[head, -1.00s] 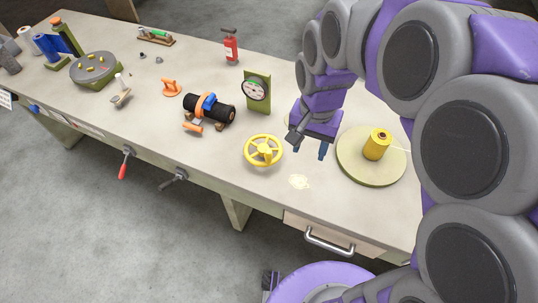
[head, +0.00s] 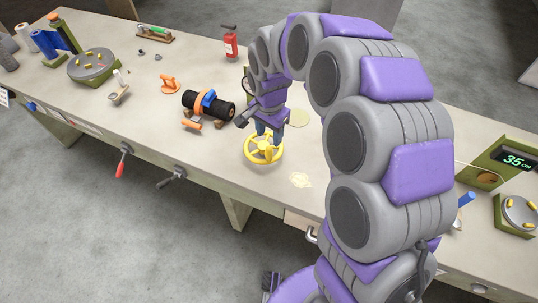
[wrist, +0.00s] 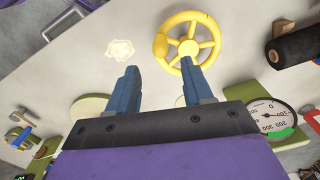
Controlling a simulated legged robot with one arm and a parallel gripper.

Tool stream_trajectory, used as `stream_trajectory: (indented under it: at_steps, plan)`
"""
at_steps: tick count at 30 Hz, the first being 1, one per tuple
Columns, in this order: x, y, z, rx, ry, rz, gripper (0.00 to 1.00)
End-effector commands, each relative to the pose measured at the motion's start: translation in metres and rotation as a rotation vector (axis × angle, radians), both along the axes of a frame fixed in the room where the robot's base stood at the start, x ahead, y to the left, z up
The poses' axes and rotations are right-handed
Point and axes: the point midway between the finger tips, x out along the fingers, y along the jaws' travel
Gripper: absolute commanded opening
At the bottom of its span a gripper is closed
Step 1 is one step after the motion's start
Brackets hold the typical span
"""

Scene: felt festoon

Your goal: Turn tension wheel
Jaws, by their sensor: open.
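The yellow tension wheel (head: 262,150) stands near the front of the bench, with spokes and a knob on its rim. It also shows in the wrist view (wrist: 190,42), beyond the fingertips and to the right of centre. My gripper (head: 263,132) is open and empty, just above the wheel in the head view. In the wrist view my gripper (wrist: 158,68) has its two blue fingers apart, the right fingertip close to the wheel's lower edge. I cannot tell whether it touches. The round gauge (wrist: 268,116) shows at the right of the wrist view; my arm mostly hides it in the head view.
A black roller with a blue clamp (head: 208,103) lies left of the wheel. A pale patch (head: 301,180) lies right of it. Crank handles (head: 172,180) stick out from the bench front.

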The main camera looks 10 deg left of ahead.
Motion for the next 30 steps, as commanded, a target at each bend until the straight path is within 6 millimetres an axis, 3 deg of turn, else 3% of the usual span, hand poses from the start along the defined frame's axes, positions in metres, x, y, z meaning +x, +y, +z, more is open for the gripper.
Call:
stream_trajectory:
  at_steps: [9,15,21,30]
  plan:
    - [0.0,0.0,-0.065,0.001,0.0,0.0,0.51]
    - [-0.001,0.0,-0.096,0.0,0.0,0.0,0.51]
    - [0.0,0.0,-0.11,0.002,-0.005,0.0,0.51]
    - [0.0,0.0,-0.111,0.002,-0.005,0.0,0.51]
